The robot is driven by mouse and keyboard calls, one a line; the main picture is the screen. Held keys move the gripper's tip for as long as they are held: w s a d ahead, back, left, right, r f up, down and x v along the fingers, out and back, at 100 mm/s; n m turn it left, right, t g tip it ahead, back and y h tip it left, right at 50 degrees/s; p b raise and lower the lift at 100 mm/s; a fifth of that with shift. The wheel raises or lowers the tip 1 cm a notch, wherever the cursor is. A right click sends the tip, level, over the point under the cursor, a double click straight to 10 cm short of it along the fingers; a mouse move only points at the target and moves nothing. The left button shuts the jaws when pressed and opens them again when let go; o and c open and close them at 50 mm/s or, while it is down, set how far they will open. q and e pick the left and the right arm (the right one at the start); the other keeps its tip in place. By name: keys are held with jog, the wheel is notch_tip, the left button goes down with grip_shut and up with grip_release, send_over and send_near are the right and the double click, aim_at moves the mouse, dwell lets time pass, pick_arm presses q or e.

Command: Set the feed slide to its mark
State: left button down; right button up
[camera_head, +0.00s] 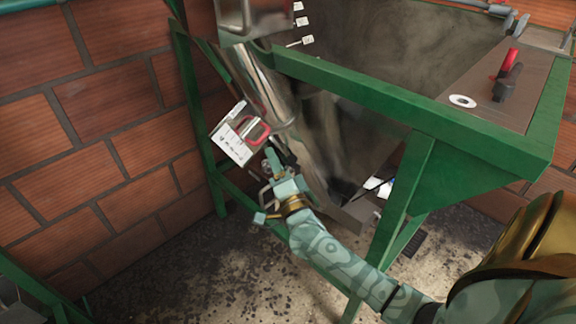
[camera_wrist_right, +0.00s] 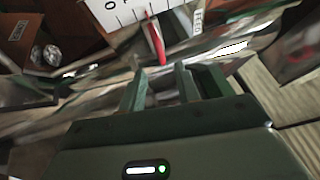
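The feed slide's red handle (camera_head: 264,134) sticks out beside a white scale plate (camera_head: 232,148) on the steel pipe. My right gripper (camera_head: 278,160) is just below the handle, apart from it as far as I can see. In the right wrist view, the red handle (camera_wrist_right: 154,40) stands ahead of the fingertips (camera_wrist_right: 158,74), in front of the white plate (camera_wrist_right: 118,12) with tick marks. The fingers are apart with nothing between them. The mark at which the slide stands is too small to read. My left gripper is not in view.
A green steel frame (camera_head: 400,103) surrounds a grey tank to the right of the pipe (camera_head: 262,88). A lever with a red grip (camera_head: 509,62) stands on the frame's right plate. A brick wall (camera_head: 90,130) closes the left side. The floor is dirty.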

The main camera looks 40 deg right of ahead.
jog(key=v, duration=0.8)
jog(key=shift+s+p, duration=0.2)
jog(key=shift+p, duration=0.2)
